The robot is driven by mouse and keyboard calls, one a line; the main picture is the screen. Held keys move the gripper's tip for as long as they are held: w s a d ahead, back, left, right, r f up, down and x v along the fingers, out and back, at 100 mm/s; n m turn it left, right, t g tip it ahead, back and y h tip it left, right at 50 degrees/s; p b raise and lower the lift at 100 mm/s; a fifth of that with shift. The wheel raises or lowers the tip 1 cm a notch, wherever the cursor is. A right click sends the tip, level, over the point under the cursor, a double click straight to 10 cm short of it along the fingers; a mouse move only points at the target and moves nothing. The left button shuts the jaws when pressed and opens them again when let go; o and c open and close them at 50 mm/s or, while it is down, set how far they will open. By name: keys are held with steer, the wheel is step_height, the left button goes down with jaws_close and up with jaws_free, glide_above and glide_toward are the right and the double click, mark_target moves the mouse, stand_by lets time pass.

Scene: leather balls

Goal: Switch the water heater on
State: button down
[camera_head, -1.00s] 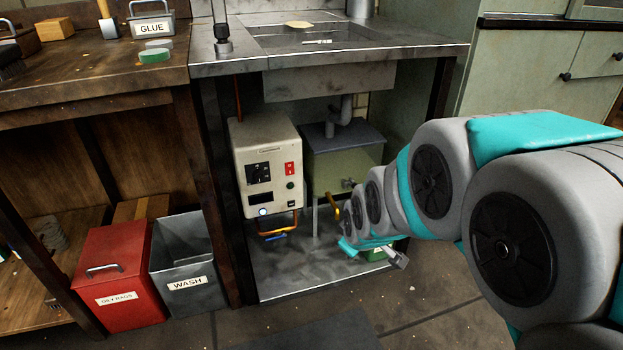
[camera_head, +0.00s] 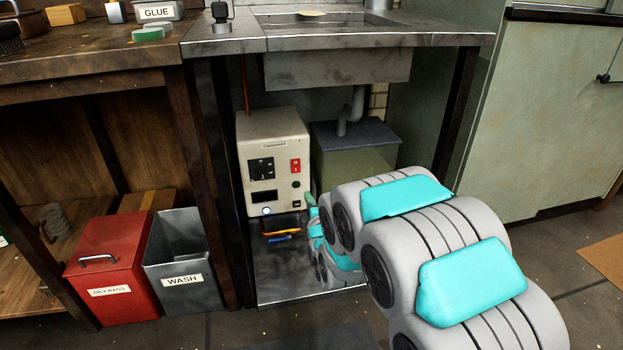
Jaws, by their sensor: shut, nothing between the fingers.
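The water heater (camera_head: 273,163) is a cream box under the steel counter. The switch's position is too small to tell. My gripper (camera_head: 310,199) shows only in small part, close to the heater's lower right edge and below the switch. It is shut and empty. My arm hides most of it, and contact with the heater cannot be told.
A greenish tank (camera_head: 352,162) with a dark lid stands right of the heater, partly behind my arm. Orange and blue pipes (camera_head: 282,232) hang below the heater. Counter legs flank the bay. A red bin (camera_head: 112,262) and grey WASH bin (camera_head: 184,290) stand left.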

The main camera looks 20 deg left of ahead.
mark_target(296, 171)
steer(key=shift+a, duration=0.2)
steer(key=shift+w, duration=0.15)
steer(key=b+x, duration=0.1)
steer(key=x, duration=1.1)
steer(key=shift+w+a, duration=0.2)
steer(key=shift+a, duration=0.05)
steer(key=shift+w+a+b, duration=0.3)
steer(key=shift+w, duration=0.25)
